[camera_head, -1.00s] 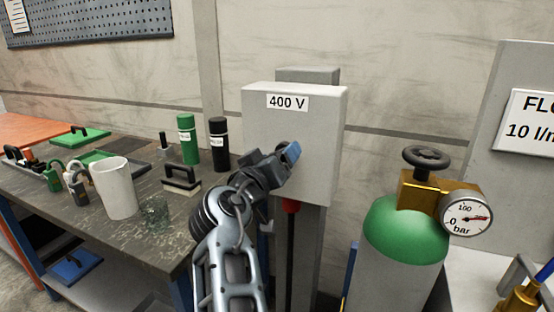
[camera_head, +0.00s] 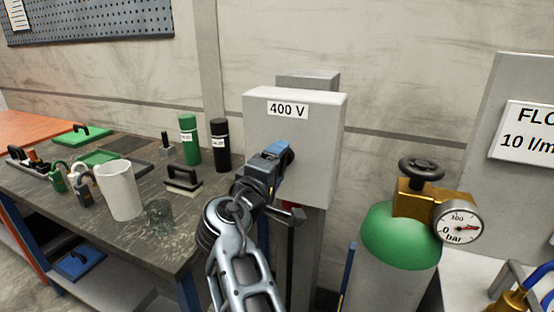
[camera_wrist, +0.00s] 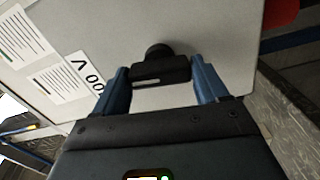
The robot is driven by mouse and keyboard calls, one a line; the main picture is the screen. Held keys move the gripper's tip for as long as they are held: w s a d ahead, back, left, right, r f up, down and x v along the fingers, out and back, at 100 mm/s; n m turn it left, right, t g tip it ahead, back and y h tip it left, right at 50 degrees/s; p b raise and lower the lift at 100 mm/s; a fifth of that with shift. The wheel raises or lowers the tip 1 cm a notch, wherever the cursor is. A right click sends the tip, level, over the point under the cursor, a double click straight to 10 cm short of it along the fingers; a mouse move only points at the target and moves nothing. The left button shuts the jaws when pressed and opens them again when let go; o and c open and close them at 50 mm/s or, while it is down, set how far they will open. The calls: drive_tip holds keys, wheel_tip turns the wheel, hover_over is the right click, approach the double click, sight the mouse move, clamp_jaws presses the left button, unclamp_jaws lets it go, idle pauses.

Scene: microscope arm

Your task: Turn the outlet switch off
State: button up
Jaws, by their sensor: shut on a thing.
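The outlet box (camera_head: 318,155) is a light grey box marked "400 V" on a post by the wall. Its black switch knob (camera_wrist: 160,68) shows in the wrist view, standing out from the box face. My gripper (camera_head: 281,150) is at the front of the box, and its blue fingers (camera_wrist: 162,84) lie on either side of the knob, shut on it. In the head view my gripper hides the knob. Its exact turn position is hard to read there.
A dark workbench (camera_head: 165,245) with a white mug (camera_head: 121,190), a glass (camera_head: 160,213), and green and black bottles stands at left. A green-topped gas cylinder (camera_head: 395,240) with a gauge (camera_head: 459,222) stands at right. A red part (camera_wrist: 281,12) sits beside the box.

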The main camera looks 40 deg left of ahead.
drive_tip(key=shift+n+p, duration=0.3)
drive_tip(key=shift+n, duration=0.7)
drive_tip(key=o, duration=1)
drive_tip(key=shift+b+v, duration=0.3)
drive_tip(key=shift+v, duration=3.6)
drive_tip(key=shift+a, duration=0.1)
